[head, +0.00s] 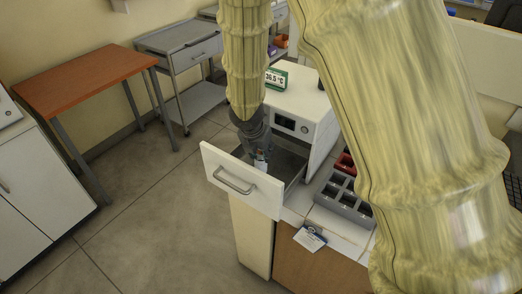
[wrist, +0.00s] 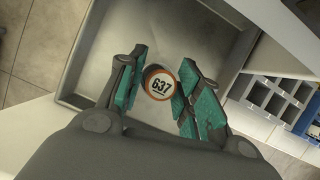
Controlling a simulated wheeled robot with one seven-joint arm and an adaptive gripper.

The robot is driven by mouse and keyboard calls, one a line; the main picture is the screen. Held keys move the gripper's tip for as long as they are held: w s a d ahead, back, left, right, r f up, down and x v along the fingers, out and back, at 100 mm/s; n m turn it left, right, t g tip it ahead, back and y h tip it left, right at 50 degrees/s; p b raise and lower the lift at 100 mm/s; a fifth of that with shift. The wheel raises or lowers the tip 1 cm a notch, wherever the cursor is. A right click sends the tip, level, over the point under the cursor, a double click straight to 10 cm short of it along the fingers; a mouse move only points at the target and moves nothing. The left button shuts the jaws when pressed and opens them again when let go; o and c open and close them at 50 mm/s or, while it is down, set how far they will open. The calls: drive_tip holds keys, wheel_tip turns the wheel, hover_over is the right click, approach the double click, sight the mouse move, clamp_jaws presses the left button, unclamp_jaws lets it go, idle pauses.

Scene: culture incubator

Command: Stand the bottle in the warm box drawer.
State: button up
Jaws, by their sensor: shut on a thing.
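The warm box (head: 300,104) is a white cabinet with a small dark display on its front. Its drawer (head: 242,182) is pulled open, with a grey inside and a bar handle. My gripper (head: 260,155) is down over the open drawer. In the wrist view my gripper (wrist: 160,88) has its green-padded fingers shut on the bottle (wrist: 160,84), seen from above by its round cap marked 637 with an orange rim. The drawer's grey floor (wrist: 190,35) lies below and around the bottle. Whether the bottle's base touches the floor is hidden.
A grey compartment rack (head: 345,194) stands right of the drawer, with a red item in one cell; it also shows in the wrist view (wrist: 272,98). A sign reading 36.5 °C (head: 276,78) stands on the warm box. An orange-topped table (head: 85,85) is at the left.

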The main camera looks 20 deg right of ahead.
drive_tip(key=o, duration=1.2)
drive_tip(key=v, duration=1.2)
drive_tip(key=shift+r, duration=0.1)
